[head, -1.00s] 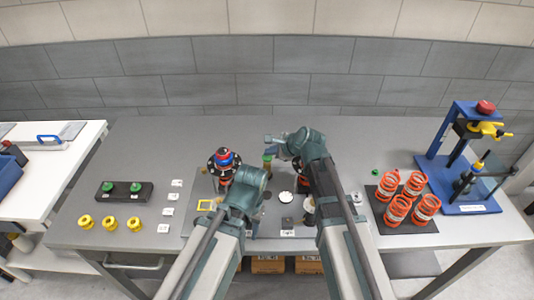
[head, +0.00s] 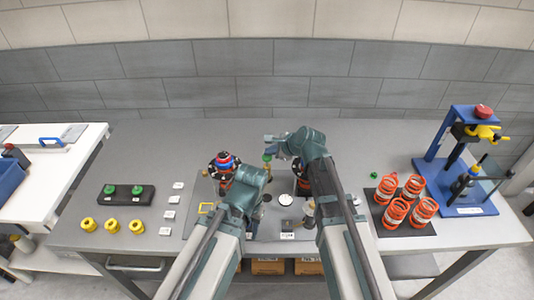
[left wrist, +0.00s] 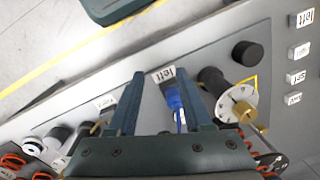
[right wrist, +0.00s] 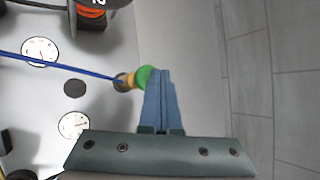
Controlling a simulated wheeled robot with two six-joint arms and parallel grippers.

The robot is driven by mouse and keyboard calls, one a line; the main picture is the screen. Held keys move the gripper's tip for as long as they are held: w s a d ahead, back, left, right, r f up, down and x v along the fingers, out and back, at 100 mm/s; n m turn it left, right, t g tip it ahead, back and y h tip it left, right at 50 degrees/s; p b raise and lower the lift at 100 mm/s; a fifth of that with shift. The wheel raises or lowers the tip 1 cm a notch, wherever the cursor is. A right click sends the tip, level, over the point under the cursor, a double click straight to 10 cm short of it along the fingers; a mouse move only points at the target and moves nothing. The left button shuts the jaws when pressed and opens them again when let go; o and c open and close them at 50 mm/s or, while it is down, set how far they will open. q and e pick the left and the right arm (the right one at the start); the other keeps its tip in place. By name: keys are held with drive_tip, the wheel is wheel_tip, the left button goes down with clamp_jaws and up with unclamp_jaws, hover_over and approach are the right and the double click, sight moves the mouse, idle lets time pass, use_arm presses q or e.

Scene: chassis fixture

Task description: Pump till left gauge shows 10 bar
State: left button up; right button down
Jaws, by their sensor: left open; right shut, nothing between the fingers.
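The upper gauge in the right wrist view (right wrist: 40,50) is a white dial crossed by a thin blue line; a second white gauge (right wrist: 73,125) lies below it. Their readings are too small to tell. A green knob on a yellow collar (right wrist: 146,77) is at the tips of my right gripper (right wrist: 162,72), which is shut with nothing between its fingers. The knob (head: 267,157) also shows in the head view. My left gripper (left wrist: 157,78) is open over the panel. My left arm hides part of the panel.
A black strut top with a red and blue cap (head: 224,160) stands left of the knob. Orange springs (head: 397,211) and a blue press (head: 430,170) stand at right. A black block with green knobs (head: 125,195) and yellow rings (head: 112,226) lie at left.

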sight(270, 158)
drive_tip(key=shift+r+p, duration=0.4)
drive_tip(key=shift+r, duration=0.2)
drive_tip(key=shift+r, duration=0.1)
wheel_tip(270, 158, up, 5)
drive_tip(key=p, duration=0.5)
idle(0.8)
